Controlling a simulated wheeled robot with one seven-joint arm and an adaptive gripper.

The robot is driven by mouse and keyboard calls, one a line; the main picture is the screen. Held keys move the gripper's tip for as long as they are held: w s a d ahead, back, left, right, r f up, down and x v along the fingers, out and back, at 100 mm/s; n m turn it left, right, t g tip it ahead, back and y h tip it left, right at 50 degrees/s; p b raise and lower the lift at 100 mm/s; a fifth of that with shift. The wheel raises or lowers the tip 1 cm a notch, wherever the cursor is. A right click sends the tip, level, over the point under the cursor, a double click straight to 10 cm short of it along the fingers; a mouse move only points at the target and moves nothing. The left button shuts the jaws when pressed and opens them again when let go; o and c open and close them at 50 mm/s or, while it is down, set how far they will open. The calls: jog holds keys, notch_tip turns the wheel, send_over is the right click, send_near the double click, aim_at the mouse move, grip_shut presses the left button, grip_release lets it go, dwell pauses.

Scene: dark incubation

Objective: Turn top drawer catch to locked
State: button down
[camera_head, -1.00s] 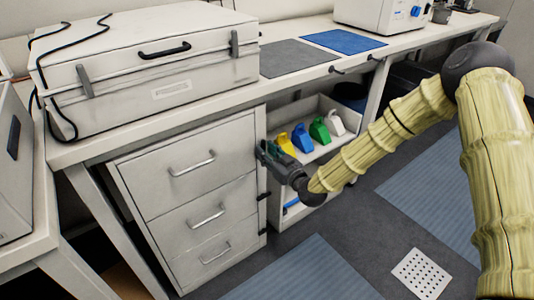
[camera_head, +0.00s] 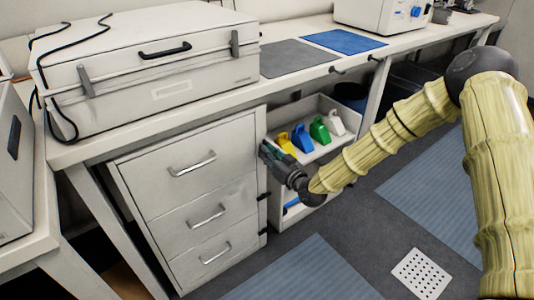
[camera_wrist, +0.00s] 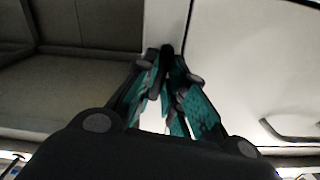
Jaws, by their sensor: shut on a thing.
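The white drawer cabinet's top drawer (camera_head: 190,165) is closed, with a bar handle on its front. My gripper (camera_head: 264,151) is at the drawer's upper right edge. In the wrist view my gripper (camera_wrist: 167,72) has its teal-padded fingers closed around a small dark piece, the top drawer catch (camera_wrist: 167,50), beside the seam at the drawer's edge. In the head view my gripper hides this catch, so its turn angle is hard to tell. The middle catch (camera_head: 262,196) and the bottom catch (camera_head: 262,231) show as small dark pieces on the same edge.
The bench top (camera_head: 110,143) overhangs the cabinet and carries a large white case (camera_head: 150,75). An open shelf (camera_head: 320,150) with several coloured scoops stands just right of my gripper. The floor in front is clear apart from flat mats and a perforated plate (camera_head: 421,272).

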jog(key=shift+s+m+b, duration=0.1)
jog(key=shift+m+b, duration=1.45)
jog(key=shift+m, duration=6.35)
jog(key=c, duration=1.5)
grip_release()
jog(key=shift+r, duration=0.1)
jog(key=shift+s, duration=0.1)
jog(key=v, duration=1.2)
